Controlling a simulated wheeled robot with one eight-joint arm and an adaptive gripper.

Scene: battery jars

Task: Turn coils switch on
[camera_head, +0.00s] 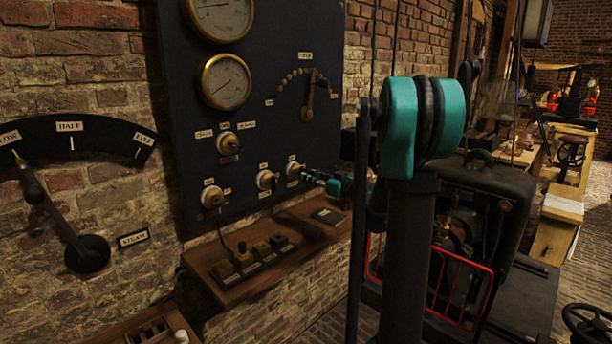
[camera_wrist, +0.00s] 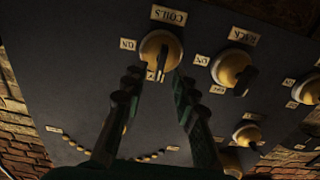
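The coils switch (camera_wrist: 161,48) is a round brass knob with a dark lever on the black panel. In the wrist view it appears upside down, under a COILS label (camera_wrist: 168,15). An ON label (camera_wrist: 128,44) is at its left and another small label is partly hidden below it. The lever points downward in that view, away from the ON label. My gripper (camera_wrist: 158,80) is open, its two fingers apart on either side of the lever's lower end. I cannot tell whether they touch it. In the head view my gripper (camera_head: 318,178) is close to the rightmost lower knob (camera_head: 294,170).
Two gauges (camera_head: 226,81) and a dial lever (camera_head: 308,97) are higher on the panel. A wooden shelf (camera_head: 224,290) with small switches juts out below.

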